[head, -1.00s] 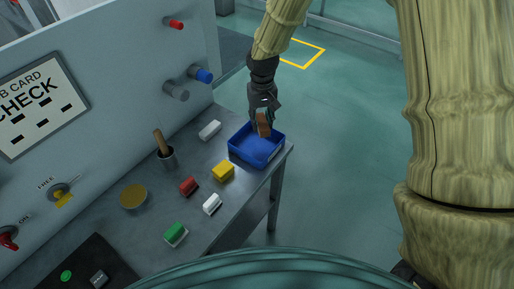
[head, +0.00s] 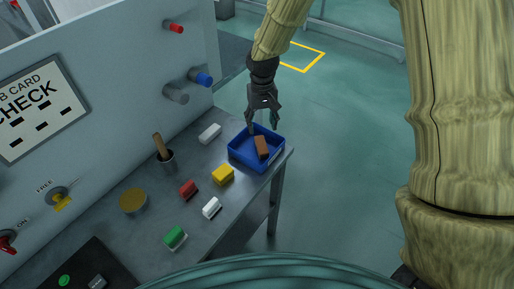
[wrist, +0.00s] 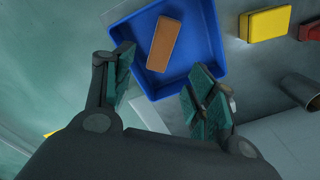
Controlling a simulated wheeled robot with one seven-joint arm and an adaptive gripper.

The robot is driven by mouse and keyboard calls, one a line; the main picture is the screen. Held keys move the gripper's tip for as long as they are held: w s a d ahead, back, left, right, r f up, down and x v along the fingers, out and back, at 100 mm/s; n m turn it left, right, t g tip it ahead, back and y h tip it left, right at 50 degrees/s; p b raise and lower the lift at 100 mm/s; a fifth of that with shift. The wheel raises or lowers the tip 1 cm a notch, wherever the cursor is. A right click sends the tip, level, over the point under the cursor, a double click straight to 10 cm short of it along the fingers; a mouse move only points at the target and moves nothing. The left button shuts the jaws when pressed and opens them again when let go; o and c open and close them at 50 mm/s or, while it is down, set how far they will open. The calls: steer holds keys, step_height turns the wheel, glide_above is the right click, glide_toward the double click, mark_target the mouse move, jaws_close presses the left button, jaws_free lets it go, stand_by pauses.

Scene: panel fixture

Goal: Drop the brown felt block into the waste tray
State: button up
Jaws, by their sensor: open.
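The brown felt block (head: 261,147) lies inside the blue waste tray (head: 241,157), on its floor. In the wrist view the block (wrist: 164,44) rests apart from both fingers, in the blue tray (wrist: 211,35). My gripper (head: 263,126) is open and empty just above the tray's far side. In the wrist view the fingers of my gripper (wrist: 157,88) are spread wide with nothing between them.
Yellow (head: 223,174), red (head: 188,187), white (head: 211,207) and green (head: 175,237) blocks stand on the bench. Another white block (head: 209,133) is left of the tray. A cup with a wooden handle (head: 166,158) stands near the panel. Pegs (head: 201,75) stick out of the panel.

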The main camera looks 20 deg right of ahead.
step_height(320, 180, up, 11)
stand_by(0.4)
steer(key=shift+s+f, duration=0.1)
stand_by(0.3)
